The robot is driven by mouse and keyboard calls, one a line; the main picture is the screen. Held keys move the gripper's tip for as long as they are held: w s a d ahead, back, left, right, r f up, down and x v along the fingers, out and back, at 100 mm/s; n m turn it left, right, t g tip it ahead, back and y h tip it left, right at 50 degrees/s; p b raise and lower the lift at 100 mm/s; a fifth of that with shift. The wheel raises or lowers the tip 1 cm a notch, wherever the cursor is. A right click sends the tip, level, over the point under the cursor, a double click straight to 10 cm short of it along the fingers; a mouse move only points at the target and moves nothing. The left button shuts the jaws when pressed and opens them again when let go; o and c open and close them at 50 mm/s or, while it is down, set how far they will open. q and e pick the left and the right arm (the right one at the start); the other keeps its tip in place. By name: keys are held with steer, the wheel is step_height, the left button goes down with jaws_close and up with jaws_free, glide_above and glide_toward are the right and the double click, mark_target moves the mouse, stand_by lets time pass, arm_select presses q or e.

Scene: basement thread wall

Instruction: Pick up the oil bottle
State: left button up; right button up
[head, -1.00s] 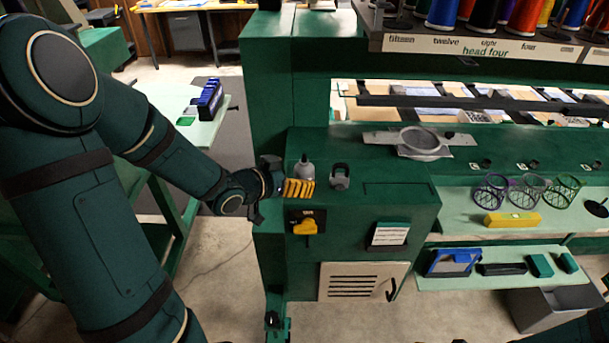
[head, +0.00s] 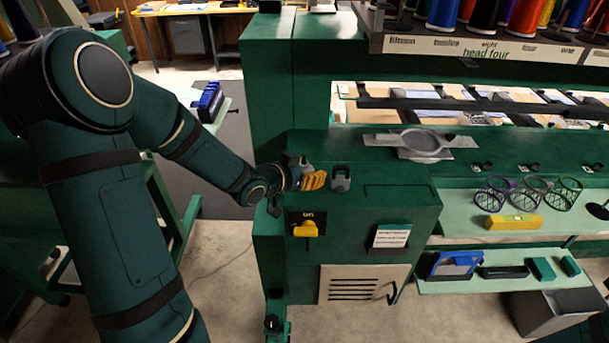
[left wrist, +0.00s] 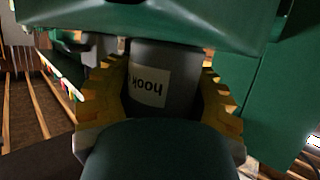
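The oil bottle (left wrist: 160,78) is a grey cylinder with a pale label, readable as "hook", upside down in the left wrist view. In the head view it is mostly hidden behind my left gripper (head: 313,180), at the left end of the green machine top. In the left wrist view the yellow fingers of my left gripper (left wrist: 163,90) stand on either side of the bottle, with what look like narrow gaps; firm contact does not show. My right gripper is not in view.
A small grey and dark object (head: 340,178) stands just right of my left gripper. A round grey hoop on a plate (head: 420,142) lies farther back. A yellow switch (head: 306,229) is on the machine's front. The machine top right of the small object is clear.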

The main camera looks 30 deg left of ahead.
arm_select(q)
steer(key=shift+r, duration=0.1)
steer(key=shift+c, duration=0.4)
steer(key=shift+r, duration=0.4)
step_height(320, 180, up, 9)
steer(key=p, duration=0.3)
stand_by(0.5)
